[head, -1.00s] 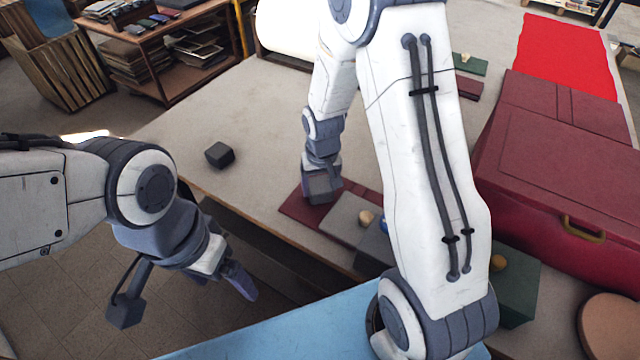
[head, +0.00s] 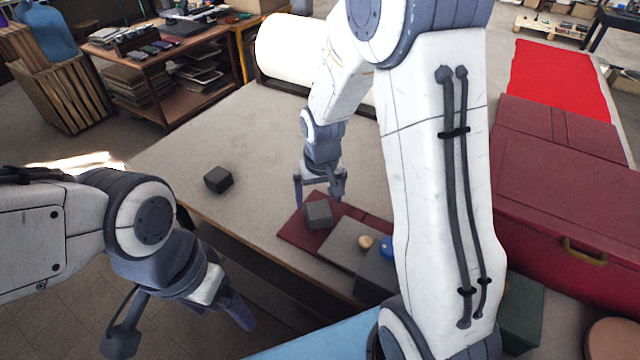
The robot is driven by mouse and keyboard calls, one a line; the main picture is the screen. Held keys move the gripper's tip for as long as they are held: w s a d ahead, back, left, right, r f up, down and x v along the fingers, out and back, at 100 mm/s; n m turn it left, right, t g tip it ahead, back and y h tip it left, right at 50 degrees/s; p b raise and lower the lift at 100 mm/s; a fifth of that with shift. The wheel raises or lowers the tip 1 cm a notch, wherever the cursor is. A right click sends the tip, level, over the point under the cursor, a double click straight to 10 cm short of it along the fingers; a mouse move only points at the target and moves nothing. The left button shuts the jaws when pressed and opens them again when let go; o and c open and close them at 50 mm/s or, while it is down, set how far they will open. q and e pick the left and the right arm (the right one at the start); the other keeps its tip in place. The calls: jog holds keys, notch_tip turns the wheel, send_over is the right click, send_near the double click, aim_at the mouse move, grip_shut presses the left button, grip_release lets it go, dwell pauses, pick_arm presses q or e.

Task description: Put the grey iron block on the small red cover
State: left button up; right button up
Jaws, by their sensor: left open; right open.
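A grey block (head: 318,215) rests on a small dark red cover (head: 294,233) near the table's front edge. My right gripper (head: 317,197) is open just above and behind the block, its fingers apart and empty. A darker grey block (head: 218,180) sits alone on the bare table to the left. My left gripper (head: 242,312) is open and empty, low at the left, off the table's front edge. My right arm hides part of the table and covers.
A grey cover (head: 347,243) beside the red one bears a small tan knob (head: 365,242); a blue ball (head: 386,247) is close by. A large dark red case (head: 550,190) stands at the right. A white roll (head: 285,50) lies at the back. The left table top is mostly clear.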

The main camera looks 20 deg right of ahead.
aim_at(319, 209)
notch_tip(319, 209, up, 7)
jog(key=shift+s+f, duration=0.2)
jog(key=shift+s, duration=0.2)
jog(key=shift+f, duration=0.1)
jog(key=f, duration=0.4)
jog(key=w+f, duration=0.1)
jog(key=f, duration=0.6)
jog(key=shift+w+f, duration=0.15)
jog(key=shift+f, duration=0.25)
jog(key=shift+w+r, duration=0.15)
jog(key=shift+r, duration=1.85)
